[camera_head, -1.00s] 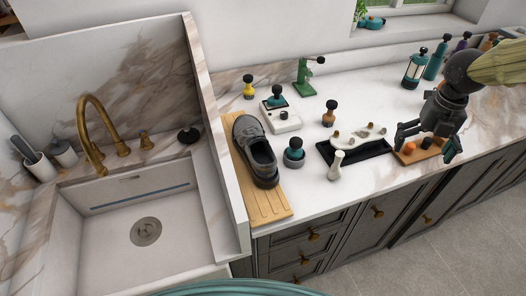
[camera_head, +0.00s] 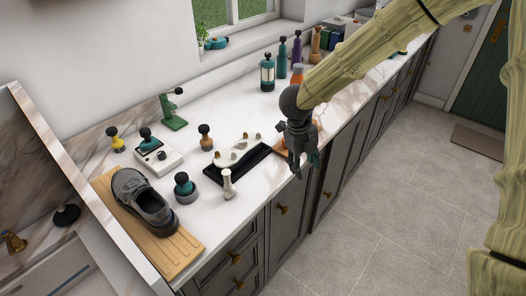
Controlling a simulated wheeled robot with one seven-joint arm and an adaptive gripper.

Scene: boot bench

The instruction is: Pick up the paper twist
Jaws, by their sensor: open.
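A small white upright piece (camera_head: 227,184), narrow with a knobbed top, stands at the front of the counter beside a black tray. It may be the paper twist, but it is too small to be sure. My gripper (camera_head: 304,164) is open with its fingers pointing down, near the counter's front edge and to the right of the white piece. Nothing shows held between the fingers. The gripper covers most of a small wooden board (camera_head: 281,148), so what lies on that board is hidden.
The black tray (camera_head: 214,174) has a pale slab (camera_head: 238,152) with small lumps over it. A grey shoe (camera_head: 140,200) rests on a slatted wooden board (camera_head: 184,248). A teal-topped pot (camera_head: 184,187), a white box (camera_head: 158,160) and a green stand (camera_head: 172,113) are nearby. Bottles (camera_head: 281,58) stand at the back.

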